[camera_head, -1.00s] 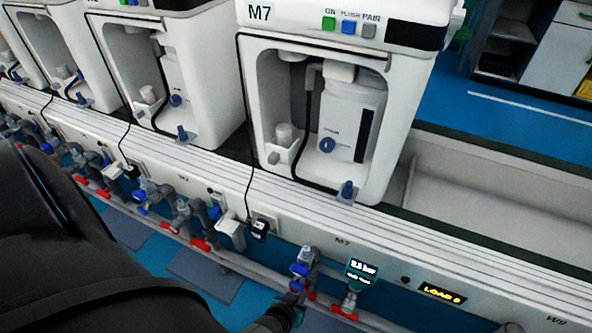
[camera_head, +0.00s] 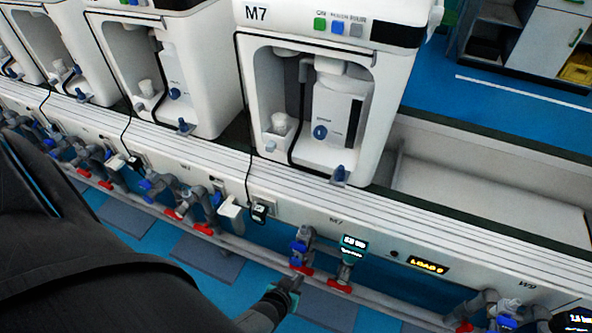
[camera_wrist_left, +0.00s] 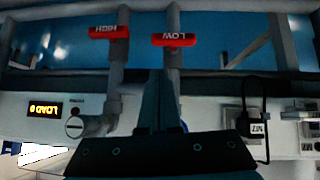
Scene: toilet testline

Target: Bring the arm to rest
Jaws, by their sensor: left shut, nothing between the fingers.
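My left gripper (camera_head: 289,283) is at the bottom middle of the head view, its arm coming in from the lower left. It is shut and empty, just below and in front of the blue and grey valve (camera_head: 300,246) under station M7. In the left wrist view, which is upside down, its dark fingers (camera_wrist_left: 161,98) are together and point toward the pipes. A red handle marked LOW (camera_wrist_left: 174,40) lies just beyond the fingertips; a red handle marked HIGH (camera_wrist_left: 109,32) is to its left. I cannot tell whether the fingers touch the pipe. My right gripper is not in view.
The white M7 machine (camera_head: 312,110) stands on the long bench. A small lit gauge (camera_head: 353,243) and a yellow LOAD display (camera_head: 428,266) are right of the valve. Pipes with red handles run along the bench front. Blue floor (camera_head: 215,290) lies below.

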